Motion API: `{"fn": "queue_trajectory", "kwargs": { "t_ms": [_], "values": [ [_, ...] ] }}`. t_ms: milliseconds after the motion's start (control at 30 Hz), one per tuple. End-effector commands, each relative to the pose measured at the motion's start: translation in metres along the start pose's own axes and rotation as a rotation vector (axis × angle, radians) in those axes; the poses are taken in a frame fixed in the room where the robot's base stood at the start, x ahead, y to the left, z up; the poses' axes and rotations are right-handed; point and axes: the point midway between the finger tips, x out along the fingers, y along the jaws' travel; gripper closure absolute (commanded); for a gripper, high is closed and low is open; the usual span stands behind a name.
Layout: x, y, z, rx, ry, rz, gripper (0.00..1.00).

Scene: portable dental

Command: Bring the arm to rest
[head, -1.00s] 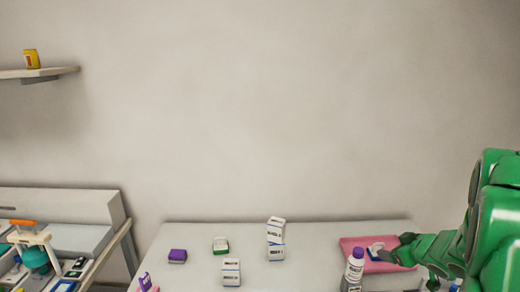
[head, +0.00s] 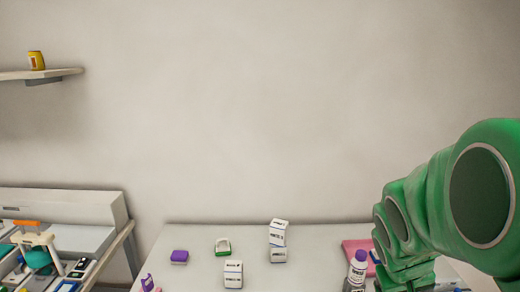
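My green arm (head: 440,200) fills the right side of the head view. It is bent, with its large links close to the camera. My gripper does not show; the arm's own links seem to hide it. The arm's lower links are over the right part of the white table (head: 200,238), in front of the pink mat (head: 357,246). Most of the mat is hidden behind the arm.
Two stacked white boxes (head: 278,241), another white box (head: 233,274), a green-and-white item (head: 222,246) and a purple block (head: 179,257) are farther left. A shelf (head: 45,73) is at upper left.

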Motion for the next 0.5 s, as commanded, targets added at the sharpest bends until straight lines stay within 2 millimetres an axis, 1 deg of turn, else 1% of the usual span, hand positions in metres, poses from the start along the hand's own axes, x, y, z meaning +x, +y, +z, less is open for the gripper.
{"fn": "queue_trajectory", "kwargs": {
  "t_ms": [33, 67, 100, 167, 200, 300, 400, 500],
  "values": [
    [-0.010, -0.016, 0.017, -0.006, -0.041, -0.032, 0.16],
    [-0.015, -0.025, 0.028, -0.007, -0.067, -0.052, 0.16],
    [-0.022, -0.036, 0.044, -0.004, -0.104, -0.078, 0.16],
    [-0.032, -0.053, 0.067, -0.005, -0.153, -0.118, 0.16],
    [-0.038, -0.064, 0.082, -0.006, -0.188, -0.147, 0.16],
    [-0.056, -0.089, 0.116, -0.018, -0.262, -0.214, 0.16],
    [-0.070, -0.109, 0.143, -0.034, -0.322, -0.269, 0.16],
    [-0.080, -0.121, 0.161, -0.047, -0.363, -0.306, 0.16]
  ]
}}
